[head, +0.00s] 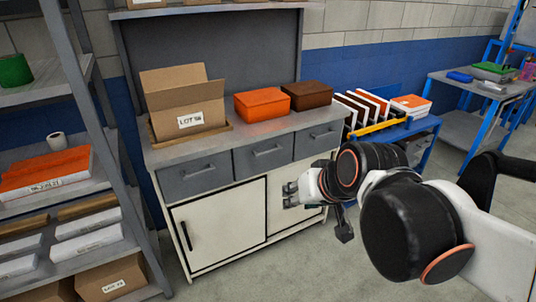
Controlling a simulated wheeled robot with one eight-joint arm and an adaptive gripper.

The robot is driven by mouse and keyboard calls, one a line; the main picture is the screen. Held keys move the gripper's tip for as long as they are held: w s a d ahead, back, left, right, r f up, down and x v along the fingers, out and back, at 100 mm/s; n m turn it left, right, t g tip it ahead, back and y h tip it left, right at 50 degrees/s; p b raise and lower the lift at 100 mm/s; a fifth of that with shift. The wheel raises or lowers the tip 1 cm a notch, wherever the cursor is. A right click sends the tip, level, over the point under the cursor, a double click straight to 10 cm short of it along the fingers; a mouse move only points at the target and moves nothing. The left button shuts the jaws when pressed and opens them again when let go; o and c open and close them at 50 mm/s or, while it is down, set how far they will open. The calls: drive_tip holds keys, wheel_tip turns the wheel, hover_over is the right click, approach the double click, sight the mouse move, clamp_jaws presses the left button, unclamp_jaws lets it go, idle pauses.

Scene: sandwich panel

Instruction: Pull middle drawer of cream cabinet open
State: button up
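The cream cabinet (221,228) stands in the middle of the head view, with a grey worktop and a row of three grey drawers under it. The middle drawer (261,163) is shut flush with its neighbours and has a bar handle (268,152). My arm reaches in from the right, in front of the cabinet's right side.
The left drawer (196,178) and right drawer (317,139) are shut. An open carton (185,105), an orange box (262,104) and a brown box (307,95) stand on the worktop. A grey shelf rack (92,120) stands left. Grey floor is clear in front.

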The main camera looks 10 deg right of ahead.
sight(270, 153)
drive_tip(key=w+f+m+t+y+p, duration=0.1)
drive_tip(key=w+f+m+t+y, duration=0.15)
drive_tip(key=w, duration=1.35)
drive_tip(key=w+f+m+t+y, duration=0.1)
drive_tip(key=w+m+t+y, duration=0.15)
drive_tip(key=w, duration=1.35)
drive_tip(key=w+d+f+m+t+h+p, duration=0.15)
drive_tip(key=w+d+f+m, duration=0.3)
drive_tip(key=f, duration=0.65)
drive_tip(key=w+d+f+m+t, duration=0.3)
drive_tip(key=w+d+f+m, duration=0.15)
drive_tip(key=f, duration=0.65)
drive_tip(key=b+x, duration=0.1)
drive_tip(key=x, duration=0.3)
drive_tip(key=b+x, duration=0.1)
drive_tip(key=x, duration=0.3)
drive_tip(key=b+x, duration=0.2)
drive_tip(key=x, duration=0.3)
drive_tip(key=shift+d+r, duration=0.15)
drive_tip(key=shift+d, duration=0.15)
drive_tip(key=shift+w+a+r, duration=0.1)
drive_tip(key=shift+w, duration=0.45)
clamp_jaws()
